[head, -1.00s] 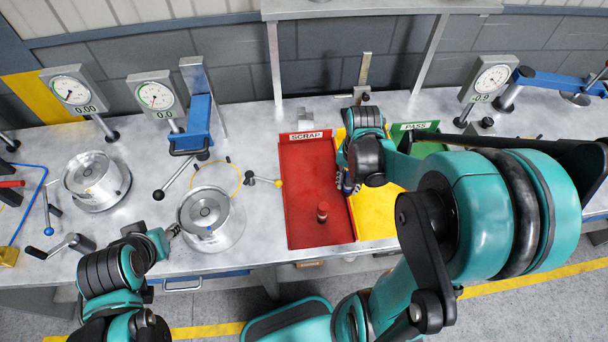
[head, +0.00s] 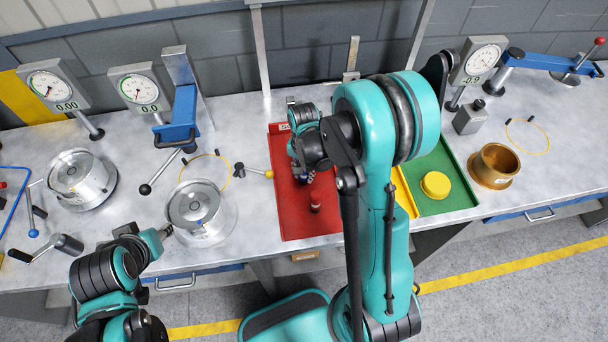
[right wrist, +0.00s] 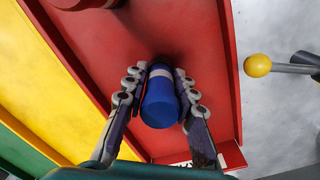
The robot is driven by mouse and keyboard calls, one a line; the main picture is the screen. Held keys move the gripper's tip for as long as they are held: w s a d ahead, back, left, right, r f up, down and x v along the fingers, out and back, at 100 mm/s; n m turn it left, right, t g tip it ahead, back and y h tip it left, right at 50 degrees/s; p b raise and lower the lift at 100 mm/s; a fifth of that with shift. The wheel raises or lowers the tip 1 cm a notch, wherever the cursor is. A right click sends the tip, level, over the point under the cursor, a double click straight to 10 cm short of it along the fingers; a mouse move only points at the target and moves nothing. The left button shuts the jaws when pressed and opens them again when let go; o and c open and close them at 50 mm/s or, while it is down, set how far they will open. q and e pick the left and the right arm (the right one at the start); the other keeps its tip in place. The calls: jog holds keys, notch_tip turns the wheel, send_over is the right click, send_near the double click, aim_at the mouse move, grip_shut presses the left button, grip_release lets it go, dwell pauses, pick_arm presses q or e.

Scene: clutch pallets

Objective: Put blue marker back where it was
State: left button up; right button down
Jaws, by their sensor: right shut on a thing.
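The blue marker (right wrist: 160,100), a short blue cylinder with a pale band, is between the fingers of my right gripper (right wrist: 158,104) in the right wrist view. The gripper is shut on it, over the red tray (right wrist: 215,60). In the head view my right gripper (head: 306,178) is over the red tray (head: 290,226), beside a red cylinder (head: 316,203) standing in it. My arm hides much of the marker there. Whether the marker touches the tray floor, I cannot tell. My left gripper (head: 166,231) is beside a round metal fixture (head: 196,208); its fingers are too small to read.
The yellow tray (head: 404,192) is largely behind my right arm. The green tray (head: 455,200) holds a yellow round piece (head: 435,185). A bronze cup (head: 495,166) stands right of it.

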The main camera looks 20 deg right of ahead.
jog(key=shift+f, duration=0.35)
jog(key=shift+f, duration=0.2)
jog(key=c, duration=1.2)
grip_release()
jog(key=shift+r, duration=0.1)
